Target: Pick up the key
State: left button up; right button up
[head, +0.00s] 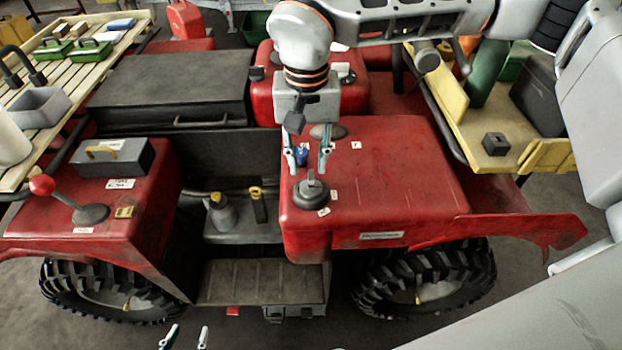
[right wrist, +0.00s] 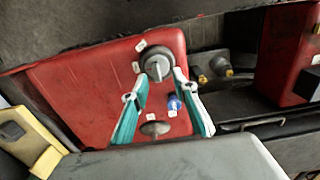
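A small blue object (head: 302,155), which looks like the key, stands on the right red fender (head: 400,190) of the quad. Its fine shape is too small to tell. It also shows in the right wrist view (right wrist: 174,103), between the fingers and nearer the right one. My right gripper (head: 308,160) is open above the fender, its fingers on either side of the blue object and apart from each other. In the right wrist view my right gripper (right wrist: 163,95) shows teal fingers spread wide. My left gripper (head: 185,338) is open and empty at the bottom edge.
A grey rotary knob (head: 311,190) stands just in front of the blue object, with white labels around it. A grey oval plate (head: 328,132) lies behind. A red-knobbed lever (head: 42,185) and a grey box (head: 118,160) are on the left fender. A yellow-edged shelf (head: 500,150) is at right.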

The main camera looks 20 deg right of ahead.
aim_at(311, 174)
jog(key=f, duration=0.3)
jog(key=shift+s+d+f, duration=0.1)
jog(key=shift+d+f, duration=0.25)
jog(key=shift+f, duration=0.45)
grip_shut()
jog(key=shift+r, duration=0.1)
notch_tip(311, 174, up, 20)
jog(key=p, duration=0.1)
jog(key=shift+p, duration=0.3)
